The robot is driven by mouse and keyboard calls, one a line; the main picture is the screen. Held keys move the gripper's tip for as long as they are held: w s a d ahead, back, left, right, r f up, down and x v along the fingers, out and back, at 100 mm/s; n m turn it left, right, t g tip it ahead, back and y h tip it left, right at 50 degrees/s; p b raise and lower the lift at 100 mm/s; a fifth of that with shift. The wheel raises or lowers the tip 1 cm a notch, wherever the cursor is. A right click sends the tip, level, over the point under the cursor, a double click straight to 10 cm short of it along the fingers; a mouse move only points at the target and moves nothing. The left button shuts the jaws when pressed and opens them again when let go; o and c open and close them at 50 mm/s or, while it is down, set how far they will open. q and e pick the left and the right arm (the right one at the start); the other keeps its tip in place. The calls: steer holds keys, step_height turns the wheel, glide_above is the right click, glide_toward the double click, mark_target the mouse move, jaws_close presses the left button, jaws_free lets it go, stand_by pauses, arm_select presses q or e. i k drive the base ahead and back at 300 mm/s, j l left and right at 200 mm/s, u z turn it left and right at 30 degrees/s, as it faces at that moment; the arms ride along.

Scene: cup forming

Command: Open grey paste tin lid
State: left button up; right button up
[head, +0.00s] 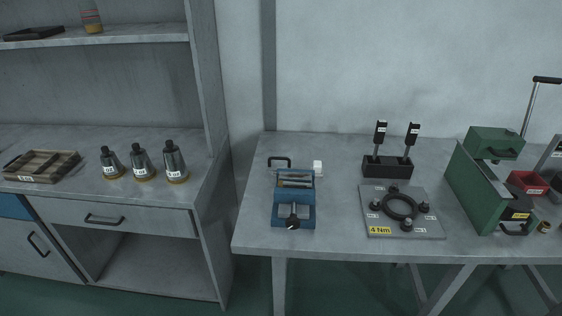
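Neither of my grippers is in the head view. I cannot clearly make out a grey paste tin or its lid. A small round yellowish container (544,227) stands at the right end of the table, beside the green machine; it is too small to tell if it is a tin.
The grey table (338,218) holds a blue vise-like fixture (294,198), a plate with a black ring (402,210), a black tool stand (388,166), a green machine (485,190) and a red bin (528,182).

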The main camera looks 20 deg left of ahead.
mark_target(275, 163)
steer(key=i+j+u, duration=0.15)
steer(key=j+u, duration=0.2)
steer(key=i+j+u, duration=0.2)
steer(key=j+u, duration=0.15)
steer(key=j, duration=0.1)
